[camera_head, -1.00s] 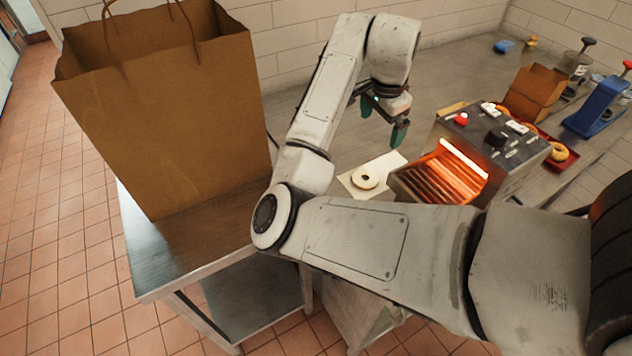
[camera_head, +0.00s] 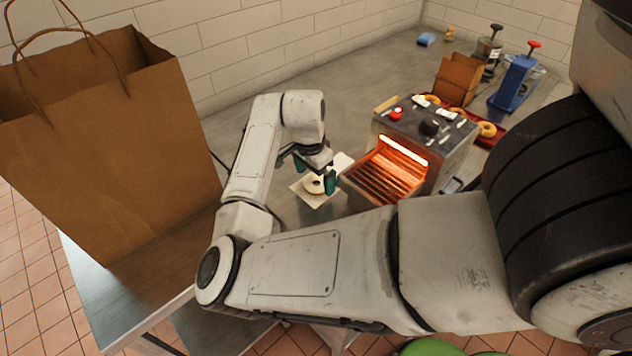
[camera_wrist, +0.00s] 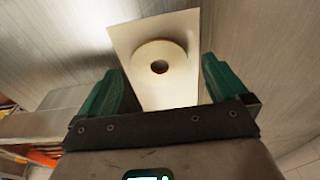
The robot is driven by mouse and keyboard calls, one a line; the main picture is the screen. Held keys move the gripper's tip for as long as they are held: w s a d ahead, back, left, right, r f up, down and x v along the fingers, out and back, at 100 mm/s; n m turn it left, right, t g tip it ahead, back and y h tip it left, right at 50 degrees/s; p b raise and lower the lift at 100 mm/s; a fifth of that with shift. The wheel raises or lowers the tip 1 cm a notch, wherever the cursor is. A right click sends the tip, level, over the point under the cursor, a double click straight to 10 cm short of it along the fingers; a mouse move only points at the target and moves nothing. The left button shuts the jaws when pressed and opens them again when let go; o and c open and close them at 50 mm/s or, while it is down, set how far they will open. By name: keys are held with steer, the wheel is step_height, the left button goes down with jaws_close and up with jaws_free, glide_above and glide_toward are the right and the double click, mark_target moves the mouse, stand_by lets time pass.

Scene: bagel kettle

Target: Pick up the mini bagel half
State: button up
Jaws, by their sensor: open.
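The mini bagel half (camera_wrist: 148,76) is a pale ring with a dark hole, lying flat on a cream sheet of paper (camera_wrist: 180,25) on the metal counter. In the head view, the bagel half (camera_head: 313,187) is partly hidden by my gripper (camera_head: 314,174). In the wrist view, my gripper (camera_wrist: 164,84) is open and empty, with its green fingers to the left and right of the bagel half. The bagel half lies ahead of the fingers and appears apart from them.
A glowing toaster (camera_head: 420,135) stands just right of the sheet. A large paper bag (camera_head: 110,140) stands at left. Open counter lies behind my arm.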

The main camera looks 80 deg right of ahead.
steer(key=shift+s+d+f, duration=0.1)
steer(key=shift+f, duration=0.7)
steer(key=shift+c, duration=0.2)
steer(key=c, duration=1)
steer(key=shift+c, duration=0.2)
steer(key=shift+r, duration=0.15)
step_height(320, 180, up, 10)
steer(key=b, duration=0.1)
